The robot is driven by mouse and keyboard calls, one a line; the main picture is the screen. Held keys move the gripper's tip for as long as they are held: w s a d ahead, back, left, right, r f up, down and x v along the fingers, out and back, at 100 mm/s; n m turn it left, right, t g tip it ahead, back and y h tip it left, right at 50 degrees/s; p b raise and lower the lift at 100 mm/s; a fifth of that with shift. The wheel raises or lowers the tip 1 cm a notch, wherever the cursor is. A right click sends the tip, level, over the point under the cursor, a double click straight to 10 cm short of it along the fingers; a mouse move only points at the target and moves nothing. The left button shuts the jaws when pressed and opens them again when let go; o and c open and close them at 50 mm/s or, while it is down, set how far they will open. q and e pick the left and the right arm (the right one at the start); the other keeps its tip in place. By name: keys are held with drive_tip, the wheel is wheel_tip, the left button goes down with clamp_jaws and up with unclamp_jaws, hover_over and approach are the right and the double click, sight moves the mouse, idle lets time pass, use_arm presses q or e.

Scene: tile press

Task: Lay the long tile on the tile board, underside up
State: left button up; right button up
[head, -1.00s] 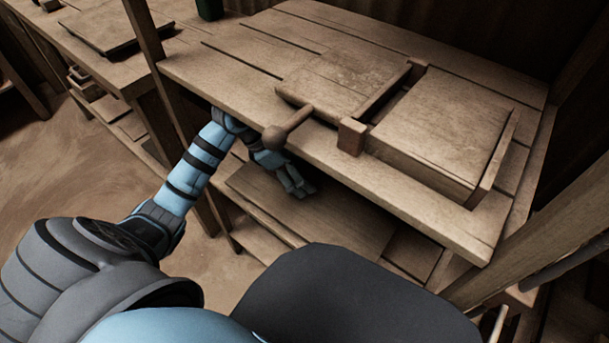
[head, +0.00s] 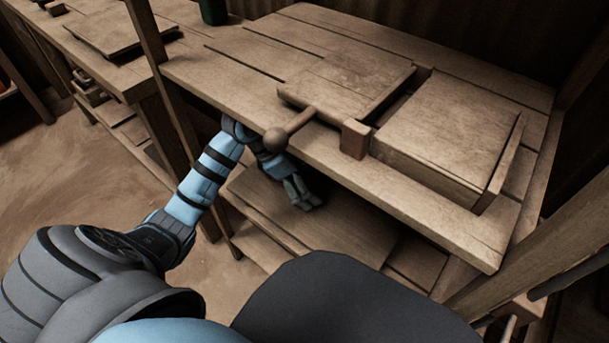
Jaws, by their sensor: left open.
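My left gripper (head: 303,193) is open and empty. It hangs just below the front edge of the workbench, over the lower shelf (head: 335,228). I cannot make out a long tile in this view. A flat wooden board (head: 112,33) lies on the other table at the upper left; I cannot tell whether it is the tile board. My right gripper is not in view.
On the workbench (head: 225,78) stands a wooden press with a hinged flat plate (head: 350,82), a round-knobbed handle (head: 277,139) and a thick block (head: 445,125). A dark green container (head: 213,10) stands at the back. The bench's left part is clear.

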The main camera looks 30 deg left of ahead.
use_arm(q)
drive_tip(key=shift+r, duration=0.15)
drive_tip(key=shift+s+a+r+p, duration=0.15)
drive_tip(key=shift+a+r+p, duration=0.1)
drive_tip(key=shift+r+p, duration=0.35)
drive_tip(key=s+a, duration=0.2)
drive_tip(key=a, duration=0.1)
drive_tip(key=s+a+p, duration=0.1)
drive_tip(key=s+a, duration=0.2)
drive_tip(key=s+a+p, duration=0.1)
drive_tip(key=s+a, duration=0.1)
drive_tip(key=a, duration=0.1)
drive_tip(key=shift+s, duration=0.3)
drive_tip(key=shift+s+a+f, duration=0.1)
drive_tip(key=shift+s+a, duration=0.05)
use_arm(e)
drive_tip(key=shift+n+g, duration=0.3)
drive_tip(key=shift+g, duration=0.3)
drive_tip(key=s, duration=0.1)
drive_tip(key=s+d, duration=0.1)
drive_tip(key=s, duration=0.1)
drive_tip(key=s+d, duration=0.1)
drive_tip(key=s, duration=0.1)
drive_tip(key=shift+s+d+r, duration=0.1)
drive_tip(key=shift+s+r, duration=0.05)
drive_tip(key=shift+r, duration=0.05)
